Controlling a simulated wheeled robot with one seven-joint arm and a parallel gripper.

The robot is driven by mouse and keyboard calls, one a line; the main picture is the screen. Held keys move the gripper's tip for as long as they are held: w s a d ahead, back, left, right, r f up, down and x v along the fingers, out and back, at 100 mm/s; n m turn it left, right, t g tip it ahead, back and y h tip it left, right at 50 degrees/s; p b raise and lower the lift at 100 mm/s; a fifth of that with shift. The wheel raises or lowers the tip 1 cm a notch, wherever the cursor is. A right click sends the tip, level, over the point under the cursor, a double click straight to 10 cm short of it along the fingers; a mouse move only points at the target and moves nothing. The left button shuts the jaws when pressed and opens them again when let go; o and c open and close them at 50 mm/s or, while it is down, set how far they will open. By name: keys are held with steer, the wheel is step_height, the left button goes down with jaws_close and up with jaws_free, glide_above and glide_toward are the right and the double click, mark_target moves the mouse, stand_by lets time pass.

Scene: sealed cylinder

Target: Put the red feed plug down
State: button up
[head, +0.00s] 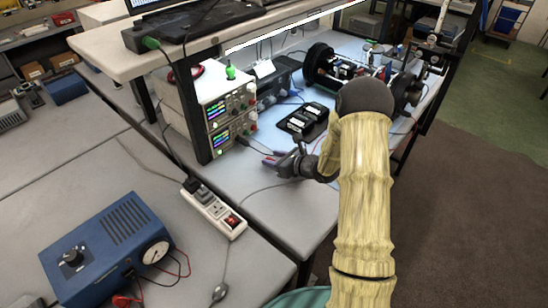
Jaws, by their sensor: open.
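My gripper (274,161) is at the end of my arm, low over the light bench, in front of the stacked instruments. It is open. Small red and blue parts show at its fingertips; I cannot tell whether they belong to the fingers or to a plug beside them. No red feed plug can be made out for certain. A red connector (124,300) lies at the lower left by the blue box, well apart from my gripper.
The instrument stack (232,112) stands left of my gripper, and a black tray (302,119) lies behind it. A power strip (214,208) and a blue box with a gauge (107,250) are on the grey bench. The machine with black discs (352,70) stands at the back.

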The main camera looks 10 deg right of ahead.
steer(key=p+v, duration=0.1)
steer(key=v, duration=1)
steer(key=shift+s+d+r+p, duration=0.2)
steer(key=shift+d+r+p, duration=0.05)
steer(key=shift+p, duration=0.05)
steer(key=shift+a, duration=0.1)
steer(key=shift+s+a+r+n, duration=0.1)
steer(key=shift+s+a+n, duration=0.1)
steer(key=shift+a+n, duration=0.15)
steer(key=s+a+n+g, duration=0.1)
steer(key=a, duration=0.1)
steer(key=s+a+r+n+g+y, duration=0.1)
steer(key=s+a+n+g, duration=0.2)
steer(key=s+a+n, duration=0.1)
steer(key=shift+a+r+y, duration=0.1)
steer(key=shift+r+y, duration=0.2)
steer(key=s+a+r+n+g+h, duration=0.25)
steer(key=s+n+g+h, duration=0.35)
steer(key=s+n, duration=0.75)
steer(key=d+r+n+h, duration=0.1)
steer(key=n, duration=0.2)
steer(key=s+d+r+n+t+h, duration=0.1)
steer(key=n, duration=0.2)
steer(key=r+n+h, duration=0.1)
steer(key=n, duration=0.2)
steer(key=shift+s+d+r+n+t, duration=0.2)
steer(key=shift+d+r+n+t, duration=0.1)
steer(key=shift+d+r+t, duration=0.1)
